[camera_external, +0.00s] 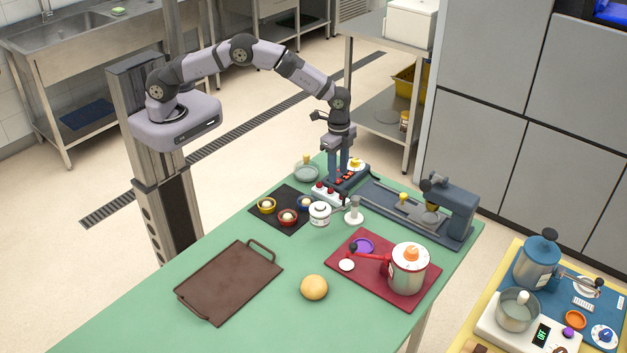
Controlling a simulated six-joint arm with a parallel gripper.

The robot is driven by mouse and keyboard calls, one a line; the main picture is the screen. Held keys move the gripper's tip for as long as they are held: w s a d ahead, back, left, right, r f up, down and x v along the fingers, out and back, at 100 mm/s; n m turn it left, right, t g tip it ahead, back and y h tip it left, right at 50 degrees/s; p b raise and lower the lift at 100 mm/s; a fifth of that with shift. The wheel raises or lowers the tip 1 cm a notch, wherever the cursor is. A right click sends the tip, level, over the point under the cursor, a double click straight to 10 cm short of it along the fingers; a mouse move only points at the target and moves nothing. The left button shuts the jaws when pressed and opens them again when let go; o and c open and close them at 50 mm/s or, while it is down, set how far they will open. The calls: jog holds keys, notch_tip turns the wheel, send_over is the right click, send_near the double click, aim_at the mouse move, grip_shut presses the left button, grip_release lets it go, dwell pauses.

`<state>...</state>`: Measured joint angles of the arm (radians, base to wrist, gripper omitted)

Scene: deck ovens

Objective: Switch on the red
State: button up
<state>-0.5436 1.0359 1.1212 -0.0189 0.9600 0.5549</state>
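My gripper (339,176) points straight down at the far end of the green table, its dark fingers low over or at a dark panel (362,176) with small red-orange parts and a yellow knob. The gap between the fingers is too small to judge. Just in front stands a white box (329,195) with red knobs on top, close to the fingers but seemingly apart from them. Whether any switch is on cannot be told. A red board (340,270) bears a pot (408,270) with a red handle and orange knob.
A black mat (268,216) with small coloured bowls lies left of the white box. A white lidded jar (320,214) and white stand (354,212) are close in front. A dark press (450,205) stands right. A brown tray (230,282) and tan ball (314,287) lie nearer.

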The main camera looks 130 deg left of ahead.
jog(key=shift+s+r+b, duration=0.1)
jog(key=shift+r+b, duration=0.85)
jog(key=shift+r, duration=2)
jog(key=s+d+r, duration=0.2)
jog(key=s+d, duration=0.2)
jog(key=d, duration=0.5)
jog(key=s+d+r, duration=0.3)
jog(key=s+d, duration=0.1)
jog(key=d, duration=0.5)
jog(key=s+d+f, duration=0.1)
jog(key=s+d, duration=0.4)
jog(key=s, duration=0.3)
jog(key=s+d+f, duration=0.1)
jog(key=s+d, duration=0.4)
jog(key=s, duration=0.4)
jog(key=shift+s+d, duration=0.15)
